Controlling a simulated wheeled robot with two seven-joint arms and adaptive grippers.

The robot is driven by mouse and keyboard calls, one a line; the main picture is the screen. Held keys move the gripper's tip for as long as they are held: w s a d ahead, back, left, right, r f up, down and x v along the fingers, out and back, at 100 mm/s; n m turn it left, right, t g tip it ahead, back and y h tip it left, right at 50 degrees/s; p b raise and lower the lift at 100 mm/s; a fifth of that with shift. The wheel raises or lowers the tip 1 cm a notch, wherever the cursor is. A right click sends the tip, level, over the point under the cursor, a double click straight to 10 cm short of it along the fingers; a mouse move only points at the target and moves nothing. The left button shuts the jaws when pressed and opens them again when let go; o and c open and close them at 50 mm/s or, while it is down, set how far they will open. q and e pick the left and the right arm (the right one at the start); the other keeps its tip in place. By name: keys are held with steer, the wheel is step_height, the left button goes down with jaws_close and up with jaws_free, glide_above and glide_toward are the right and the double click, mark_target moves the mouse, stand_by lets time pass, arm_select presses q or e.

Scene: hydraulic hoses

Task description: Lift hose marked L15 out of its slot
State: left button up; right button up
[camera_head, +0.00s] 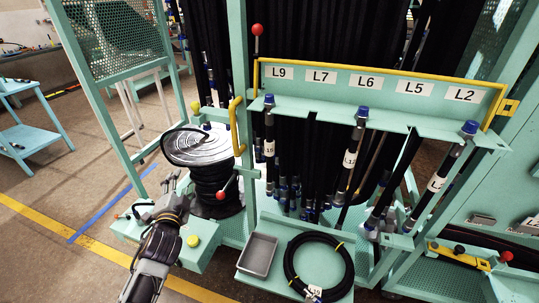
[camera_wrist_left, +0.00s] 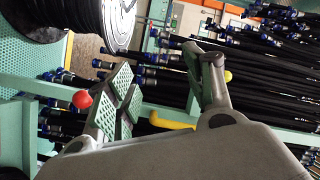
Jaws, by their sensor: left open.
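Three labelled hoses hang in the slots of the green rack shelf: a left hose (camera_head: 269,147), a middle hose (camera_head: 350,158) and a right hose (camera_head: 437,183). Their white tags are too small to read surely, so I cannot tell which is L15. Each has a blue-capped top end at the shelf. My left gripper (camera_head: 170,192) is low, left of the rack and apart from these hoses. In the left wrist view its fingers (camera_wrist_left: 165,92) are spread with nothing between them. My right gripper is not in view.
A label bar (camera_head: 370,82) reads L9, L7, L6, L5, L2. A yellow handle (camera_head: 236,125) and red-knobbed lever (camera_head: 228,187) stand between my left gripper and the rack. A hose reel (camera_head: 198,146) is behind the gripper. A grey tray (camera_head: 258,254) and coiled hose (camera_head: 318,265) lie below.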

arm_select(q)
steer(key=w+d+r+m+t+h, duration=0.2)
steer(key=d+r+m+h, duration=0.25)
steer(key=r+m, duration=0.3)
steer(key=w+d+r+m+t+h, duration=0.1)
steer(key=d+r+m+t+h, duration=0.2)
steer(key=r+m+h, duration=0.4)
steer(key=d+f+m+g+h, duration=0.2)
steer(key=m+g, duration=0.4)
steer(key=m, duration=0.5)
steer(key=s+d+f+m+g+h, duration=0.1)
steer(key=d+m+g+h, duration=0.4)
steer(key=m, duration=0.7)
steer(key=f+g, duration=0.1)
steer(key=g, duration=0.1)
steer(key=shift+d+g, duration=0.3)
steer(key=shift+d, duration=0.05)
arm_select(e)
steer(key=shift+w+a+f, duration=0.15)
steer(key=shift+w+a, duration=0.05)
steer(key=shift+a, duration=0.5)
arm_select(q)
steer(key=shift+d, duration=0.1)
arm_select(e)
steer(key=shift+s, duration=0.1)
